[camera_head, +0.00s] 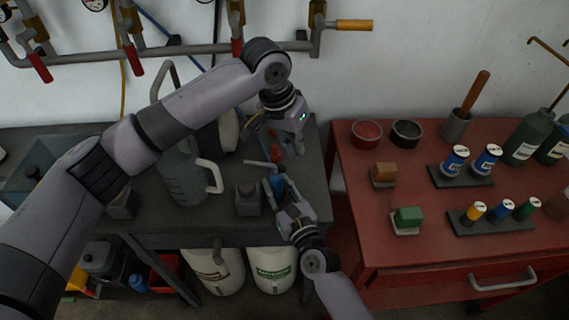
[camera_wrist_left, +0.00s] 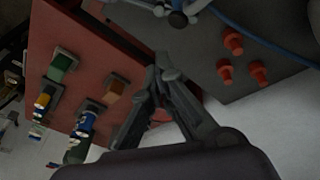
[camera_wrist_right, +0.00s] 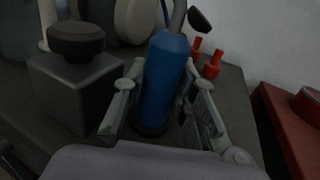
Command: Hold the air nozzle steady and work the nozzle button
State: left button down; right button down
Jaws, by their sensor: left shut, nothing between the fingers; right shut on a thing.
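The air nozzle has a blue body that stands upright on the dark bench in the right wrist view (camera_wrist_right: 165,80). A grey bent tube rises from its top, with a dark oval piece (camera_wrist_right: 200,20) beside it, perhaps the button. My right gripper (camera_head: 284,194) is shut around the blue body, one finger on each side (camera_wrist_right: 163,103). In the head view the blue nozzle (camera_head: 279,185) is partly hidden by it. My left gripper (camera_head: 297,150) is shut and empty, above and beyond the nozzle. Its fingertips meet in the left wrist view (camera_wrist_left: 158,66).
Several small red fittings (camera_wrist_left: 232,42) stand on the bench behind the nozzle. A grey block with a dark round knob (camera_wrist_right: 75,75) stands just left of it. A clear jug (camera_head: 184,176) is farther left. A red cabinet (camera_head: 350,200) with cans and bowls stands right, across a gap.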

pick_arm(q)
jog(key=shift+a+f, duration=0.35)
jog(key=shift+f, duration=0.25)
dwell(1.1)
jog(key=shift+a+f, duration=0.25)
jog(key=shift+f, duration=0.1)
jog(key=shift+s+a+f, duration=0.1)
jog(key=shift+a+f, duration=0.1)
jog(key=shift+f, duration=0.25)
dwell(0.6)
dwell(0.3)
jog(key=shift+d+r, duration=0.45)
jog(key=shift+r, duration=0.35)
jog(key=shift+r, duration=0.1)
jog(key=shift+d+r, duration=0.4)
jog(key=shift+r, duration=0.3)
jog(key=shift+d+r, duration=0.45)
jog(key=shift+r, duration=0.25)
jog(key=shift+d+r, duration=0.4)
jog(key=shift+r, duration=0.3)
